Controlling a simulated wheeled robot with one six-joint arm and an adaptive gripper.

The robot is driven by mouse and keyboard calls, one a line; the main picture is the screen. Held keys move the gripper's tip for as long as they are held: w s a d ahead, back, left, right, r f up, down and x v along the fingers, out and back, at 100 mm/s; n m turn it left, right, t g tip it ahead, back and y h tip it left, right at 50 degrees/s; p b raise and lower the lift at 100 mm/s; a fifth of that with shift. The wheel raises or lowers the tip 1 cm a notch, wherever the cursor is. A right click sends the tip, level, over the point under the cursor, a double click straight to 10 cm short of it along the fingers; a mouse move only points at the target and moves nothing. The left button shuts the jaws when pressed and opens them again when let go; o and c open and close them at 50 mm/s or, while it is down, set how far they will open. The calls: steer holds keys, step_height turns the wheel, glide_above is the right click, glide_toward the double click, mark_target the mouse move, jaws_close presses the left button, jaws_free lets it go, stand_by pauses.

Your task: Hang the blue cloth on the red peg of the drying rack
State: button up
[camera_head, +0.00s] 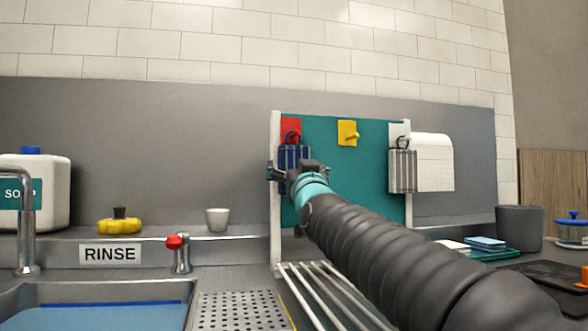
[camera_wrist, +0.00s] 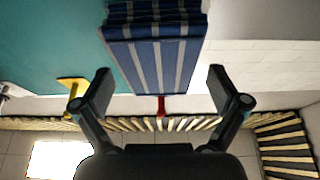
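The blue cloth (camera_head: 284,157), with white stripes, hangs upright just below the red peg (camera_head: 291,127) at the rack's left side. A dark loop at its top appears to be around the peg; the exact contact is too small to tell. In the wrist view, the striped cloth (camera_wrist: 155,65) lies beyond my fingers and the red peg (camera_wrist: 161,106) shows at its lower edge. My gripper (camera_wrist: 161,90) is open, its fingers apart on either side and not touching the cloth. In the head view my gripper (camera_head: 297,172) is in front of the cloth's lower part, hiding it.
The teal drying rack (camera_head: 325,165) has an empty yellow peg (camera_head: 347,133) in the middle. A grey striped cloth (camera_head: 403,171) hangs at its right, beside a white perforated sheet (camera_head: 434,162). A tap (camera_head: 26,220) and sink stand left; a grey pot (camera_head: 519,228) stands right.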

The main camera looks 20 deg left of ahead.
stand_by(0.3)
steer(key=v, duration=1.2)
